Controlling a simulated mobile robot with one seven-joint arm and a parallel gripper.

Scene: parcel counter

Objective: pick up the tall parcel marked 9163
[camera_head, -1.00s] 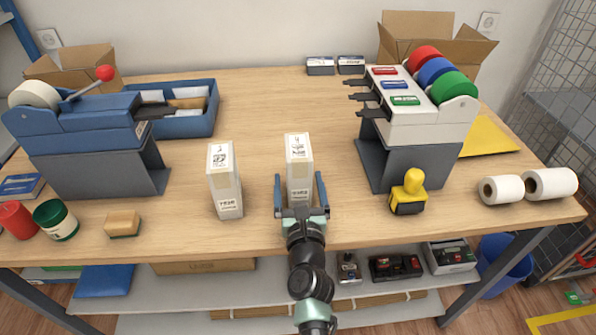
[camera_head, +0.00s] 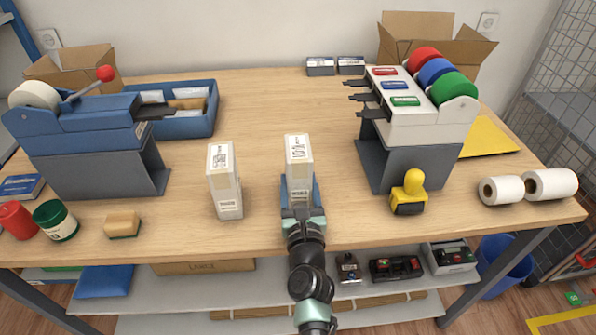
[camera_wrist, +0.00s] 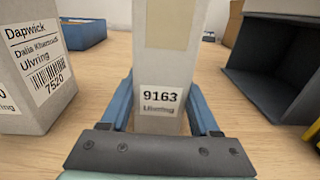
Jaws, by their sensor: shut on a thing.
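The tall parcel marked 9163 (camera_wrist: 161,70) stands upright between the blue fingers of my gripper (camera_wrist: 160,112) in the wrist view. Its label reads 9163 and Uhvring. In the head view the same parcel (camera_head: 299,158) stands at the middle of the counter near the front edge. My gripper (camera_head: 300,190) is shut on its lower part from the front. I cannot see a gap under the parcel.
A similar tall parcel marked 7520 (camera_wrist: 38,65) stands just left; it also shows in the head view (camera_head: 225,182). A yellow-handled stamp (camera_head: 408,192) and a tape dispenser stand (camera_head: 412,160) are to the right. A sponge (camera_head: 123,225) lies left. The counter (camera_head: 265,110) behind is clear.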

